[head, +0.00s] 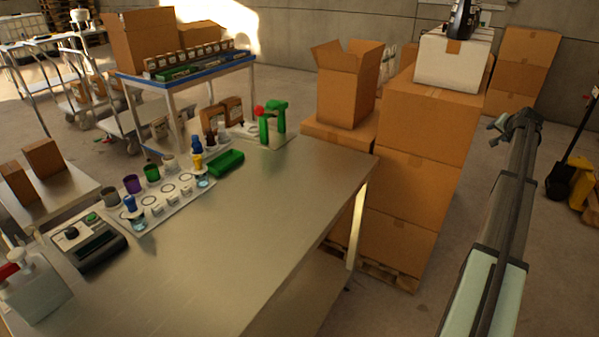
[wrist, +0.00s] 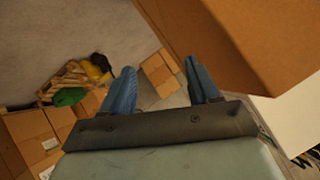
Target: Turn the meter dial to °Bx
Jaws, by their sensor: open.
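The meter (head: 88,242) is a dark and light box with a small display at the left front of the steel table in the head view. A round black dial (head: 71,233) sits on its top left, with a green button (head: 91,217) beside it. The dial's marks are too small to read. My gripper (head: 500,130) is at the right in the head view, far from the meter and off the table. In the wrist view my gripper's two blue fingers (wrist: 160,88) are apart with nothing between them.
The steel table (head: 270,220) has a clear middle and right. A tray (head: 165,205) with coloured cups and bottles lies behind the meter; a white dispenser (head: 35,287) stands in front. Stacked cartons (head: 405,170) stand close to my arm, and a carton (wrist: 225,40) is near my fingers.

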